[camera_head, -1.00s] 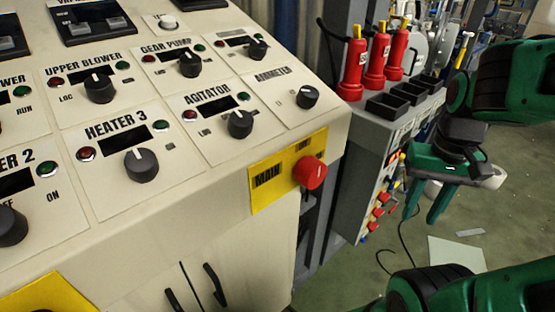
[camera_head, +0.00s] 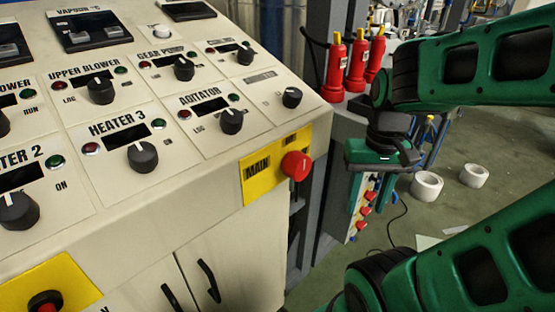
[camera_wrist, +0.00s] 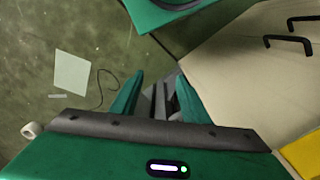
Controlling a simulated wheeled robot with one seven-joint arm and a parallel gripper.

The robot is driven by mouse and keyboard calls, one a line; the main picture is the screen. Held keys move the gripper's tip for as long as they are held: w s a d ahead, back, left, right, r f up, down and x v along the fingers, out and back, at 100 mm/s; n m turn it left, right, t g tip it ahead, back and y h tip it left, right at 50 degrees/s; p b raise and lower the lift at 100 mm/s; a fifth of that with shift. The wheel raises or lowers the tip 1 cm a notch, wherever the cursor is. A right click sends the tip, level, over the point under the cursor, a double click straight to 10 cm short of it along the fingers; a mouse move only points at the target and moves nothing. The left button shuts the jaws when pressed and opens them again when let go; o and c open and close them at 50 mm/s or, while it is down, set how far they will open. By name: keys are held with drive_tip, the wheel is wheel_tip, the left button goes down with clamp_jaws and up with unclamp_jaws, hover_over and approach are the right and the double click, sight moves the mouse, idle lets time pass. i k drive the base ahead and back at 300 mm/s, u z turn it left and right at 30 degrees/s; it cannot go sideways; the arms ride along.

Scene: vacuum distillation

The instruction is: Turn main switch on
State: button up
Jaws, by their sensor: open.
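The main switch (camera_head: 296,166) is a red round knob on a yellow plate marked MAIN (camera_head: 262,175), at the right end of the console's front edge in the head view. My gripper (camera_head: 368,196) is to the right of the switch and apart from it, pointing down. In the wrist view its two green fingers (camera_wrist: 155,98) are spread with nothing between them. The red knob does not show in the wrist view; a yellow patch (camera_wrist: 302,152) shows at its lower right edge.
The cream console (camera_head: 215,245) carries several black knobs and has black door handles (camera_head: 209,281). Red cylinders (camera_head: 355,65) stand on a grey cabinet behind my gripper. White rolls (camera_head: 426,186) and a cable lie on the green floor.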

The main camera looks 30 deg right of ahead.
sight(296, 165)
drive_tip(key=z, duration=2.35)
drive_tip(key=k, duration=1.75)
